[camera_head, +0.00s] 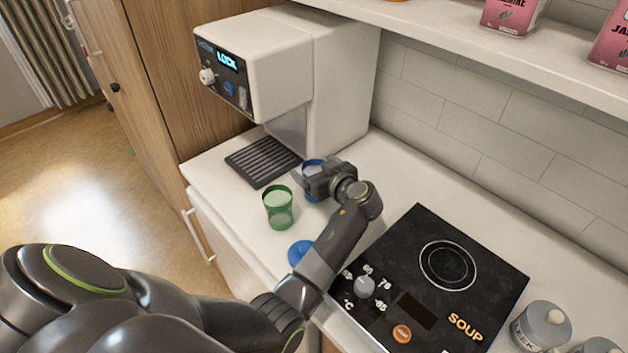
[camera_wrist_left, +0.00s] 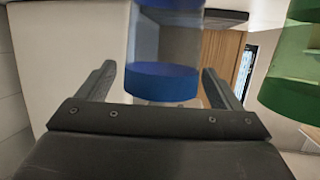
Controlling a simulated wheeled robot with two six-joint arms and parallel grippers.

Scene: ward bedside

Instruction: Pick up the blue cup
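The blue cup (camera_head: 313,166), clear with blue bands, stands on the white counter in front of the drink machine. My left gripper (camera_head: 322,182) is at the cup and hides part of it. In the left wrist view the cup (camera_wrist_left: 163,82) is between the two fingers of my left gripper (camera_wrist_left: 160,88). The fingers are apart, with a narrow gap on each side of the cup, so the gripper looks open around it. My right gripper is not in view.
A green cup (camera_head: 279,207) stands close by to the left, also in the left wrist view (camera_wrist_left: 291,82). A blue disc (camera_head: 300,252) lies near the counter's front edge. The drink machine (camera_head: 300,75) is behind, with a black hot plate (camera_head: 405,312) and grey jars (camera_head: 541,328) to the right.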

